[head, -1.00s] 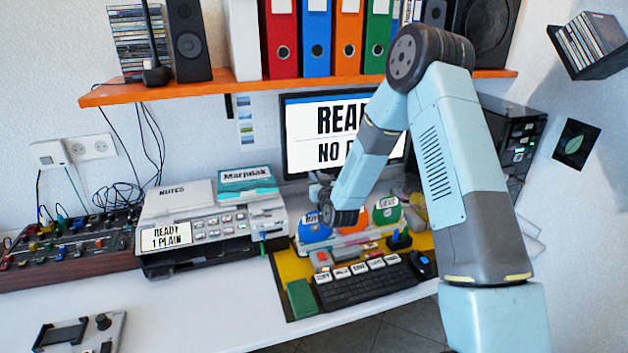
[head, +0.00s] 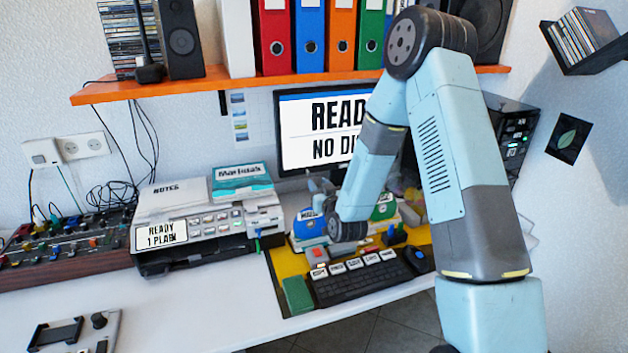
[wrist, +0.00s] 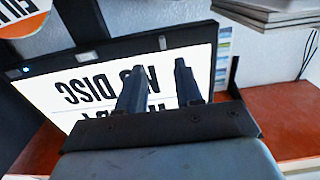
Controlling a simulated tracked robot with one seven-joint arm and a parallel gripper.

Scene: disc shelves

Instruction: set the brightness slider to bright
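In the head view, the monitor (head: 318,125) stands at the back, its screen reading "READY" and "NO DI…", partly covered by my arm. In the wrist view, the monitor screen (wrist: 85,92) appears upside down and reads "NO DISC". A small pale mark (wrist: 162,42) sits on the monitor's dark bezel; I cannot tell whether it is the brightness slider. No slider is clearly identifiable. My gripper (wrist: 160,80) is open and empty, its two fingers apart in front of the screen. In the head view, the fingers are hidden behind my arm.
A printer (head: 205,225) with a "READY 1 PLAIN" display stands left of a keyboard (head: 360,283). Blue and green containers crowd the area below the monitor. A mixer-like board (head: 70,245) is at far left. An orange shelf (head: 240,82) hangs above.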

